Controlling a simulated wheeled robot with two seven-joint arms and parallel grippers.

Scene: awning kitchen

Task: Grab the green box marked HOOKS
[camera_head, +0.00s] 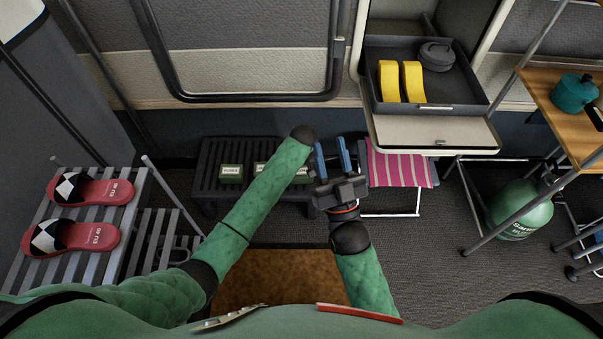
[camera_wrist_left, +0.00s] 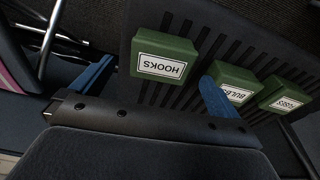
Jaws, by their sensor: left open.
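The green HOOKS box (camera_wrist_left: 163,57) lies on a dark slatted table in the left wrist view, its white label upside down. My left gripper (camera_wrist_left: 157,72) is open and empty there, its blue fingers spread to either side of the box in the picture. The box looks a little beyond the fingertips, untouched. In the head view, my left forearm crosses in front of the table and hides much of the row; the left jaws cannot be made out. My right gripper (camera_head: 333,150) has its two blue fingers apart, nothing visible between them, just left of a striped stool.
The green BULBS box (camera_wrist_left: 236,88) and another green box (camera_wrist_left: 280,95) sit beside HOOKS on the slatted table (camera_head: 208,158). The pink striped stool (camera_head: 393,172) stands right of it. A drawer (camera_head: 440,104) juts out above the stool. A green gas bottle (camera_head: 520,210) stands right.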

